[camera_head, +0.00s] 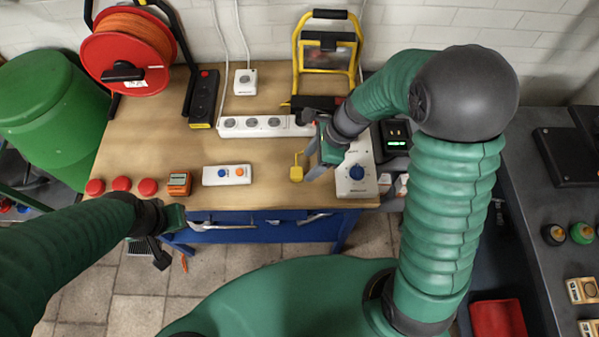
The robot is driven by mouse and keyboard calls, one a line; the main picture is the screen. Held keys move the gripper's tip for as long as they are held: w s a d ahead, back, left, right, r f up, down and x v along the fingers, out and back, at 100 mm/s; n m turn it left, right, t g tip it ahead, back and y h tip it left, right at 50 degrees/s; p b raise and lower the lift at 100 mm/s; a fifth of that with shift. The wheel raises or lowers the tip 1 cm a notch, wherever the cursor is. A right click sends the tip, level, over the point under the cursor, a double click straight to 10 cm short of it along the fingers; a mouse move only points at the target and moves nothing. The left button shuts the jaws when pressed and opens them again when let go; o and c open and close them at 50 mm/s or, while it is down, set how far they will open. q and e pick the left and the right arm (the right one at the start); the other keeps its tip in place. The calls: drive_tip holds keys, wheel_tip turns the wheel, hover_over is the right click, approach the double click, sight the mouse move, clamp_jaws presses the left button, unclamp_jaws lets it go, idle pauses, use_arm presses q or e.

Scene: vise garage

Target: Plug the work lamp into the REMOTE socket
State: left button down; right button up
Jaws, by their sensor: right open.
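The work lamp (327,50) with its yellow frame stands at the back of the wooden bench. A yellow plug (297,170) is on the bench, just left of my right gripper (314,162). My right gripper is open, low over the bench, and the plug does not look held. A white single-socket box (245,82), a white power strip (258,127) and a black socket strip (204,98) are on the bench. Their labels are too small to read, so I cannot tell which is REMOTE. My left gripper (160,243) is off the bench's front edge, its opening unclear.
A white box with a blue knob (356,172) is beside my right gripper.

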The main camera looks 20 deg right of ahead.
sight(298, 172)
drive_tip(key=shift+a, duration=0.25)
drive_tip(key=a+f, duration=0.3)
drive_tip(key=f, duration=0.1)
drive_tip(key=shift+w+a+b, duration=0.2)
drive_tip(key=shift+w+b, duration=0.1)
drive_tip(key=shift+w+d+f, duration=0.1)
drive_tip(key=shift+f, duration=0.1)
drive_tip(key=shift+d, duration=0.45)
drive_tip(key=shift+a, duration=0.45)
drive_tip(key=c, duration=1.1)
clamp_jaws()
use_arm(q)
drive_tip(key=shift+a+f, duration=0.35)
drive_tip(key=shift+a, duration=0.15)
use_arm(e)
drive_tip(key=shift+d, duration=0.2)
